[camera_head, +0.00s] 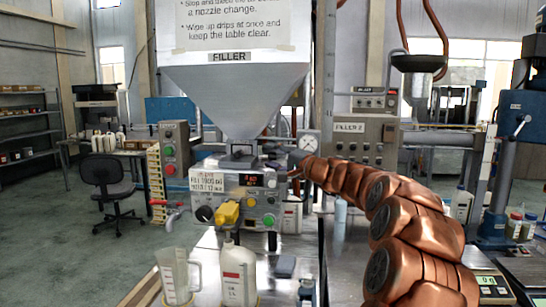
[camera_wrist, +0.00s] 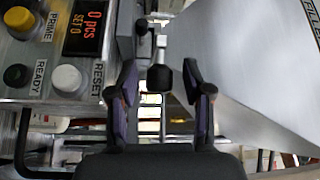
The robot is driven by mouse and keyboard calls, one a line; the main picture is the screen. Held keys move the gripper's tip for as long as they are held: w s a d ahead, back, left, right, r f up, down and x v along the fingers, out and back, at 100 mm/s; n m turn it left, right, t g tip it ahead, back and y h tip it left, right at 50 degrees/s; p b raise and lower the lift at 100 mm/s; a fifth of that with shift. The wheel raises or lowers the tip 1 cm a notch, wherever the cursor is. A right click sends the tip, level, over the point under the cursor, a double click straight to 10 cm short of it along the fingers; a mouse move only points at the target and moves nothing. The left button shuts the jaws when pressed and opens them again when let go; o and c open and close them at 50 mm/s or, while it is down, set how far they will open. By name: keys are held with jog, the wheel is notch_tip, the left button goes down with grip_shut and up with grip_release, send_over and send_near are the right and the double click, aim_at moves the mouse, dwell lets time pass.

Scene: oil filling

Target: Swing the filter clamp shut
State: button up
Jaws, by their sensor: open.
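A small black knob (camera_wrist: 159,78) on a metal stem, which looks like the filter clamp's handle, shows in the wrist view. It lies between and just beyond the tips of my gripper (camera_wrist: 163,88). The two dark fingers stand apart, one on each side of the knob, and I see no contact. In the head view my gripper (camera_head: 273,152) is small and dark, at the outlet below the hopper and above the filler's control box (camera_head: 235,190). The clamp's own band and how far it stands open cannot be made out there.
The hopper (camera_head: 240,95) slopes close above my gripper, and the control panel (camera_wrist: 55,50) is close on the left in the wrist view. A clear jug (camera_head: 174,275), a white bottle (camera_head: 237,275) and a yellow nozzle part (camera_head: 228,213) are in front of the filler.

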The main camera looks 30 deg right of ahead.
grip_shut()
dwell(0.3)
dwell(0.3)
